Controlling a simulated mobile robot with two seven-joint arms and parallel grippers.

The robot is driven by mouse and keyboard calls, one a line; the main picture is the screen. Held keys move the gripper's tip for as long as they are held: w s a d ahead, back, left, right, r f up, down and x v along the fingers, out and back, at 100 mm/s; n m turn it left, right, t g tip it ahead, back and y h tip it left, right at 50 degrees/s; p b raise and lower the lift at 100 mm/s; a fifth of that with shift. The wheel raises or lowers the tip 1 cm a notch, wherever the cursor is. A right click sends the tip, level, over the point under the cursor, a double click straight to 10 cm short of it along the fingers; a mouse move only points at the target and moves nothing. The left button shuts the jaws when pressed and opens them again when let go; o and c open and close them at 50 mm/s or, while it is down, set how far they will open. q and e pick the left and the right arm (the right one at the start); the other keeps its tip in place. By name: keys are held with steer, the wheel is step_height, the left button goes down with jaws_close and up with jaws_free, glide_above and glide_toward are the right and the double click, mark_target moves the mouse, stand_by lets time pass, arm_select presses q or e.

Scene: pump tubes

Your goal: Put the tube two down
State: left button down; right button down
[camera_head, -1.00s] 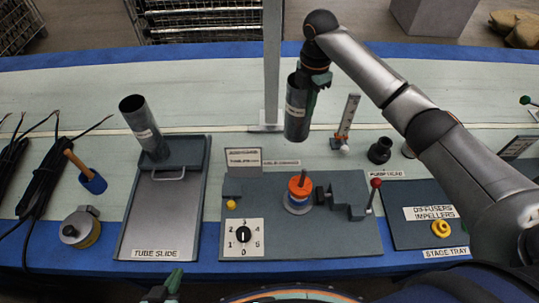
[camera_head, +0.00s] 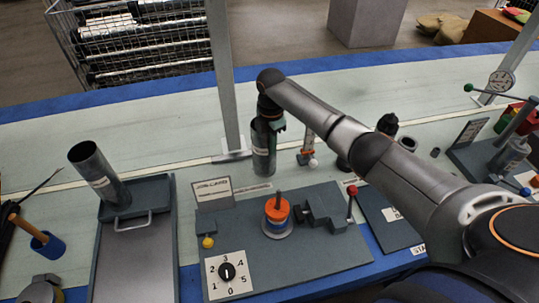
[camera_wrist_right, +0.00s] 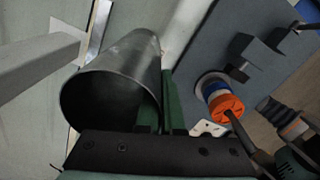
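Tube two, a grey metal cylinder (camera_head: 263,153), is upright behind the dark assembly board (camera_head: 322,253). I cannot tell whether its lower end touches the table. My right gripper (camera_head: 272,124) is at its upper end. In the right wrist view, the tube's open mouth and side (camera_wrist_right: 130,62) show beside the green fingers (camera_wrist_right: 160,112). The fingers are close together at the tube's rim and appear to pinch its wall. Another grey tube (camera_head: 98,172) leans on the tube slide (camera_head: 135,250) at left. My left gripper is not in view.
A metal post (camera_head: 226,90) stands just left of the tube. A small label stand (camera_head: 212,190) is in front. The board carries an orange and blue stack (camera_head: 277,210), a dial (camera_head: 228,273) and a red-knobbed lever (camera_head: 351,200). Dark fittings stand right of the tube.

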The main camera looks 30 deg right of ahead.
steer(key=shift+f, duration=1.55)
steer(key=shift+f+b, duration=0.2)
steer(key=shift+b, duration=0.1)
steer(key=c, duration=1.1)
jaws_free()
steer(key=shift+o, duration=0.2)
step_height(320, 180, up, 12)
steer(key=shift+r+p, duration=0.15)
steer(key=shift+p, duration=0.7)
